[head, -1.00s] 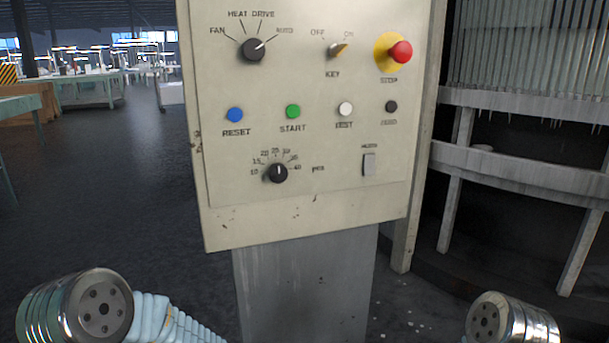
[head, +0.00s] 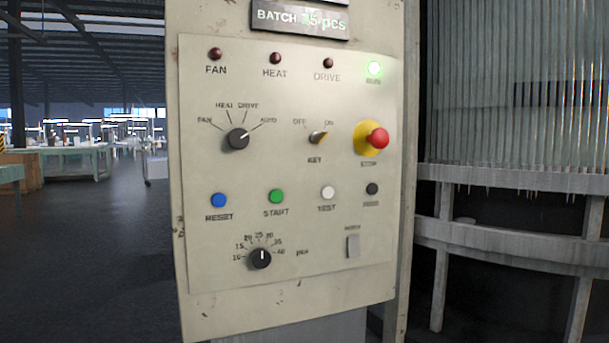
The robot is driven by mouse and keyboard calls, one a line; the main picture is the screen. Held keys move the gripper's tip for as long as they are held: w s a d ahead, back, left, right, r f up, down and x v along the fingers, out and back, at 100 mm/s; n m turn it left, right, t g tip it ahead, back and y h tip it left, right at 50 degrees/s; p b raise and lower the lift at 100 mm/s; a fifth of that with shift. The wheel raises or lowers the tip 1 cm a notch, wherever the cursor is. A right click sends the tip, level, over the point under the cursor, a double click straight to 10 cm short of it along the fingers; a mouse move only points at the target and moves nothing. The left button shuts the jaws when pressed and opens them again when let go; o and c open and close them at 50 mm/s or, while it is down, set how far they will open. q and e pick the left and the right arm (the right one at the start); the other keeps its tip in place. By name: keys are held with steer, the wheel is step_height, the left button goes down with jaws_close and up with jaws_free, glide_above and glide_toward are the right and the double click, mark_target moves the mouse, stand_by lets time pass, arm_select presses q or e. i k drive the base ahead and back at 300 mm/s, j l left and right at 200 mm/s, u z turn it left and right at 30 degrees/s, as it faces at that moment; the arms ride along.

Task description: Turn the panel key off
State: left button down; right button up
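The panel key (head: 318,138) is a small brass-coloured key in the middle of the beige control panel (head: 340,280), under the OFF and ON marks. It seems to lean to the upper right, toward ON, but it is small and its angle is hard to read. Neither of my grippers shows in the head view, and nothing touches the key.
The red stop button (head: 377,138) sticks out just right of the key. The black mode selector (head: 238,139) is left of it, pointing toward AUTO. A green lamp (head: 374,68) is lit; three dark red lamps are unlit. Open floor lies left.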

mark_target(316, 138)
steer(key=i+l, duration=0.1)
steer(key=l, duration=0.4)
steer(key=i+l+u, duration=0.1)
steer(key=l+u, duration=0.35)
steer(key=l, duration=0.35)
steer(key=l+u, duration=0.4)
steer(key=l, duration=0.4)
steer(key=l+u, duration=0.35)
steer(key=i+j, duration=0.05)
steer(key=j, duration=0.05)
